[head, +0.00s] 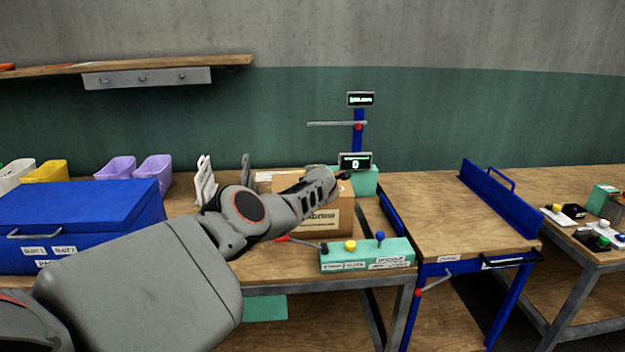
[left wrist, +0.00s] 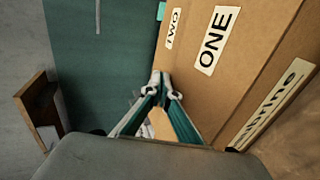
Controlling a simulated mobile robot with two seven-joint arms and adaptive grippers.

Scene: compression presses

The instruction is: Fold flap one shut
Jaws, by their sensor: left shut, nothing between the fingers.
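The cardboard box (head: 333,228) stands on the workbench in the head view, partly behind my left arm. In the left wrist view its brown upper face (left wrist: 200,90) carries a label reading ONE (left wrist: 216,40) and a smaller label reading TWO (left wrist: 173,28). Another label (left wrist: 272,103) is on the side face. My left gripper (head: 344,176) is over the box top, shut and empty. In the left wrist view its fingertips (left wrist: 161,84) are close to the panel's edge; I cannot tell whether they touch. How far flap one is folded is unclear. My right gripper is not in view.
A green control box (head: 367,256) with yellow and blue buttons stands in front of the cardboard box. A blue post with displays (head: 358,130) rises behind. A large blue bin (head: 85,212) is at left. A blue-framed table (head: 455,215) with mostly clear top is at right.

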